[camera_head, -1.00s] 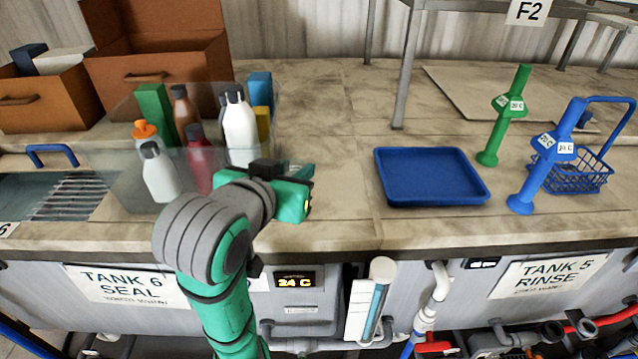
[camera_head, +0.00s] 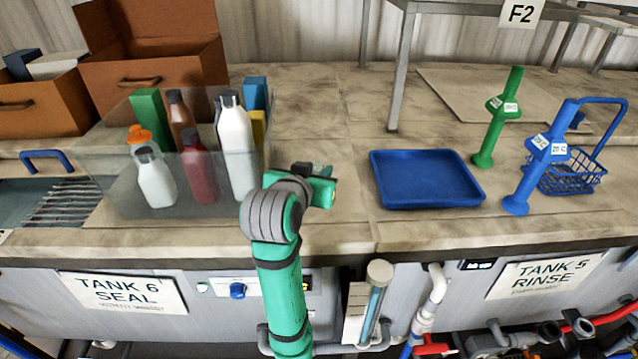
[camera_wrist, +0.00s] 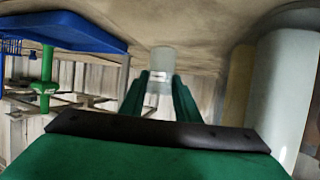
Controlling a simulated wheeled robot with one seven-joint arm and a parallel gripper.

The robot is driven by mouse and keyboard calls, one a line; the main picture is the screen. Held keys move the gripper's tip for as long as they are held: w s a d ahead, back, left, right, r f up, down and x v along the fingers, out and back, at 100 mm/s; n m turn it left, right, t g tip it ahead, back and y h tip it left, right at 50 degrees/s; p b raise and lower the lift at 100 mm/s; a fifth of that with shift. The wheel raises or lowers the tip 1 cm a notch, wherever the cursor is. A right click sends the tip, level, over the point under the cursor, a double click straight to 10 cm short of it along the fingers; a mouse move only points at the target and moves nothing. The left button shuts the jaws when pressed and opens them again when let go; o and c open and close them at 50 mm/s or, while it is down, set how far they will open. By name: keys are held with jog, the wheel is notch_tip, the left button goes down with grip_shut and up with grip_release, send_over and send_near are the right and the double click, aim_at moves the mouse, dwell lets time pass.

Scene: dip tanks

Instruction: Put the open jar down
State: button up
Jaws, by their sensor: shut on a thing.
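The open jar (camera_wrist: 162,58) is a small, pale, translucent cylinder in the wrist view. My gripper (camera_wrist: 160,88) is shut on it, with one green finger on each side. The wrist view is turned over, with the counter along its top. The jar is close to the counter top, but I cannot tell whether it touches. In the head view my gripper (camera_head: 320,174) is over the counter (camera_head: 335,220), between the clear bin and the blue tray. There the jar is hidden behind the gripper.
A clear bin (camera_head: 115,190) with several bottles and boxes stands close on the left. A blue tray (camera_head: 425,205) lies to the right, with green (camera_head: 495,130) and blue (camera_head: 530,175) stands and a blue wire basket (camera_head: 575,180) beyond. The counter behind my gripper is clear.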

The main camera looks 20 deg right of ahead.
jog(key=shift+w+d+f, duration=0.35)
jog(key=shift+w+f, duration=0.1)
jog(key=shift+f, duration=0.25)
jog(key=shift+w+d+f, duration=0.1)
jog(key=shift+w+f, duration=0.05)
jog(key=shift+f, duration=1.5)
jog(key=shift+f, duration=0.15)
jog(key=o, duration=1)
jog(key=shift+r, duration=0.25)
jog(key=v, duration=1.2)
jog(key=shift+f, duration=0.1)
